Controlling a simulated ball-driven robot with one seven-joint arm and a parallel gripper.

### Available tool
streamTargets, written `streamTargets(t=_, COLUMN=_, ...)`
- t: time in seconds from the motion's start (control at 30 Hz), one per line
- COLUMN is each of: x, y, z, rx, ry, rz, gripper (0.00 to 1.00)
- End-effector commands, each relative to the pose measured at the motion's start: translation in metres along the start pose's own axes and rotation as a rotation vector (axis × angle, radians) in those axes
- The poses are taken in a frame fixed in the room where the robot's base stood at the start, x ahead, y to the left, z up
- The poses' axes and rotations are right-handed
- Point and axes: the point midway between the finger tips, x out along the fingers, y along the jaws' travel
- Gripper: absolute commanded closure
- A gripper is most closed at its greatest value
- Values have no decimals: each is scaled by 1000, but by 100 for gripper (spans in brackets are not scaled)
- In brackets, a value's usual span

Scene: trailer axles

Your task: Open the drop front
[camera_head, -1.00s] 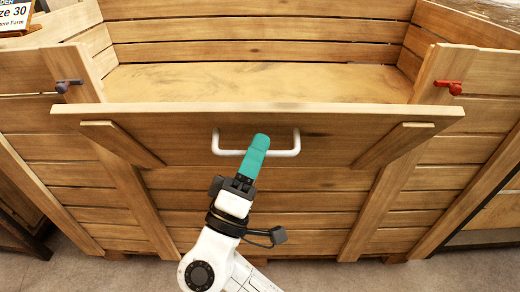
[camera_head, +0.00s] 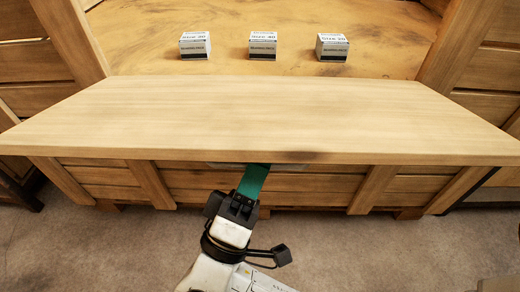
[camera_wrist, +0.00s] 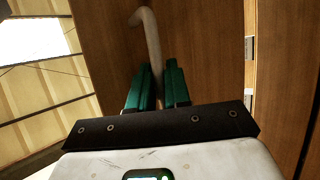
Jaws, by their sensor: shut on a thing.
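The drop front (camera_head: 260,115) of the wooden bin is folded down and lies about level, its inner face up. My gripper (camera_head: 254,180) is under its front edge in the head view, with the green fingers partly hidden by the panel. In the wrist view my gripper (camera_wrist: 157,90) is shut on the pale bar handle (camera_wrist: 152,45), which is fixed to the panel's outer face. In the head view the handle is mostly hidden under the front edge.
Three small white boxes, the left one (camera_head: 195,45), the middle one (camera_head: 263,45) and the right one (camera_head: 332,47), stand in a row on the bin floor (camera_head: 260,20).

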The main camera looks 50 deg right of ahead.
Motion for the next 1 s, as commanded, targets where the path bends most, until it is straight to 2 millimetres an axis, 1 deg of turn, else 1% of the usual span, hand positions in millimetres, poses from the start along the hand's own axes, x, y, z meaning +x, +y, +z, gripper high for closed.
streamTargets(t=0.03, x=-9, y=-10, z=4, rx=0, ry=0, rz=1, gripper=100)
streamTargets(t=0.1, x=-14, y=-16, z=6, rx=4, ry=0, rz=16, gripper=100)
streamTargets(t=0.3, x=-23, y=-27, z=9, rx=35, ry=0, rz=88, gripper=100)
streamTargets(t=0.5, x=-26, y=-31, z=10, rx=49, ry=1, rz=120, gripper=100)
streamTargets(t=0.93, x=-26, y=-30, z=10, rx=53, ry=1, rz=126, gripper=100)
streamTargets(t=0.97, x=-26, y=-30, z=10, rx=53, ry=1, rz=126, gripper=81)
streamTargets(t=1.0, x=-26, y=-30, z=10, rx=53, ry=1, rz=126, gripper=77)
